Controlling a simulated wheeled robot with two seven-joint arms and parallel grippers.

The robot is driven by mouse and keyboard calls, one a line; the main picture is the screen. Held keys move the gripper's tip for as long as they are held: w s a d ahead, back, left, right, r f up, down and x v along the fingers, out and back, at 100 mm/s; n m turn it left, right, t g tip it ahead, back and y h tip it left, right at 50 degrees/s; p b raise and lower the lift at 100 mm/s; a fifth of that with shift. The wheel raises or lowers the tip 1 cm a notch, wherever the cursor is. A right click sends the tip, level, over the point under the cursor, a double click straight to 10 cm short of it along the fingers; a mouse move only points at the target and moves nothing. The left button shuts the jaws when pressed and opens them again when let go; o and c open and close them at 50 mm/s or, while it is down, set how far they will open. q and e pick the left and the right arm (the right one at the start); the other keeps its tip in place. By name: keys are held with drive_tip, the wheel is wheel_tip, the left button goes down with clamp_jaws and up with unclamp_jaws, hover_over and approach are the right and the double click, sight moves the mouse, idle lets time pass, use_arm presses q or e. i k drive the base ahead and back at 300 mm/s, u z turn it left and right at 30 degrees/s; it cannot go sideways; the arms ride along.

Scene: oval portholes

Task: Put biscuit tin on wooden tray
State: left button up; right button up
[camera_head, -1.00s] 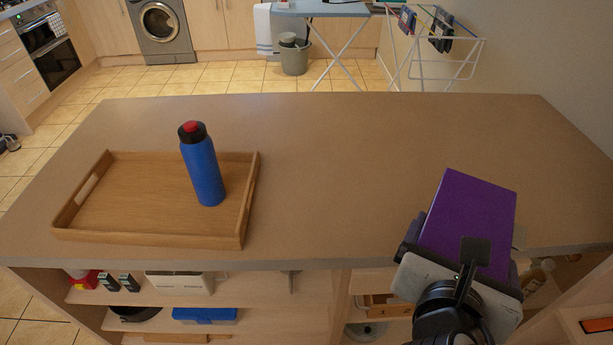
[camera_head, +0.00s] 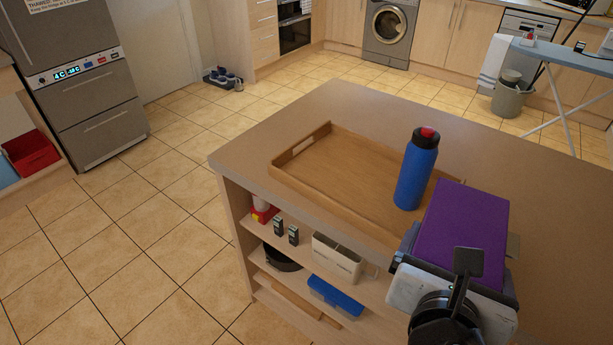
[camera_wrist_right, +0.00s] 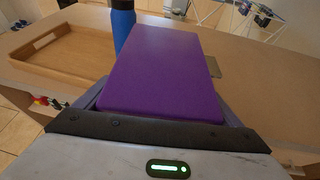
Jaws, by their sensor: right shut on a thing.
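A purple box-shaped tin, the biscuit tin (camera_head: 462,228), is held in my right gripper (camera_head: 457,262) at the lower right of the head view. The gripper is shut on it. In the right wrist view the tin (camera_wrist_right: 162,72) fills the middle, between the fingers. The wooden tray (camera_head: 318,181) lies on the counter, beyond and to the left of the tin. A blue bottle (camera_head: 416,172) with a black and red cap stands upright at the tray's right part. The tin hides part of the tray's near right side in the head view. My left gripper is not in view.
The counter (camera_head: 540,190) is clear to the right of the tray. Open shelves under it hold a blue box (camera_head: 336,297), a white container (camera_head: 338,257) and other items. A fridge (camera_head: 85,85) stands at the left, with open tiled floor between.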

sight(355, 175)
drive_tip(key=u, duration=2.2)
drive_tip(key=k, duration=0.65)
drive_tip(key=z, duration=1.05)
drive_tip(key=i, duration=0.5)
drive_tip(key=z, duration=0.05)
